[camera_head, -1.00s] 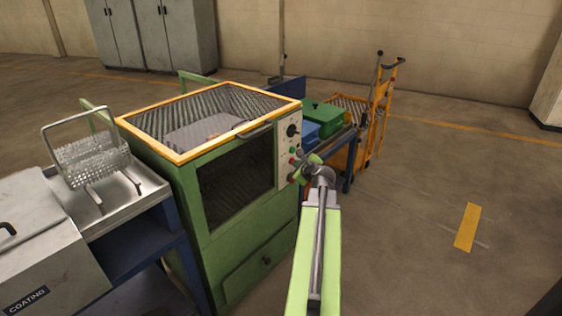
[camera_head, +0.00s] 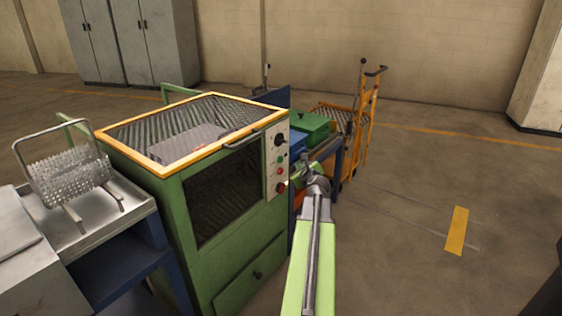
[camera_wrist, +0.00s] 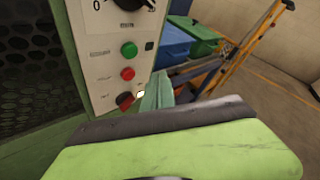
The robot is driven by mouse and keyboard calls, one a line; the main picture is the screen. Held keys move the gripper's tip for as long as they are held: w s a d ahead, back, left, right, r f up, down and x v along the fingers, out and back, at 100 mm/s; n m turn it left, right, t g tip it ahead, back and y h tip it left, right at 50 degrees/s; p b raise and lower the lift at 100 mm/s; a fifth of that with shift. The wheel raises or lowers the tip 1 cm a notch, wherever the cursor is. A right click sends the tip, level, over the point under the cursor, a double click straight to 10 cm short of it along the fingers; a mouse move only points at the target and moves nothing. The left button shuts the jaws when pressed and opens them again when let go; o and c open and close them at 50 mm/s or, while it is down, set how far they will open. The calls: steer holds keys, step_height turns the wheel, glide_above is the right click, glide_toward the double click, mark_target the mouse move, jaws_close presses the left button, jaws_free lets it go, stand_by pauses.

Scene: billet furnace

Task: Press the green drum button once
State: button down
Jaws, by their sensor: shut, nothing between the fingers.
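The green drum button (camera_wrist: 129,50) is a round green button on the pale control panel (camera_wrist: 105,22), below a black dial. In the head view the green button (camera_head: 280,158) shows small on the panel at the right edge of the green machine's front. A red button (camera_wrist: 128,73) sits below it, and a dark red-rimmed knob (camera_wrist: 125,99) lower still. My gripper (camera_wrist: 155,90) is shut and empty, beside the panel's right edge, lower than and to the right of the green button. In the head view my gripper (camera_head: 311,172) is right of the panel and apart from the button.
The green machine (camera_head: 235,258) has an orange-framed mesh lid. A tray with a wire basket (camera_head: 68,183) stands to its left. Behind my gripper are a blue bin (camera_wrist: 180,42), a green box (camera_head: 309,126) and an orange trolley (camera_head: 364,125). The floor at right is open.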

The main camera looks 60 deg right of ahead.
mark_target(280, 160)
steer(key=shift+w, duration=2.4)
steer(key=shift+w, duration=0.1)
steer(key=shift+w, duration=0.35)
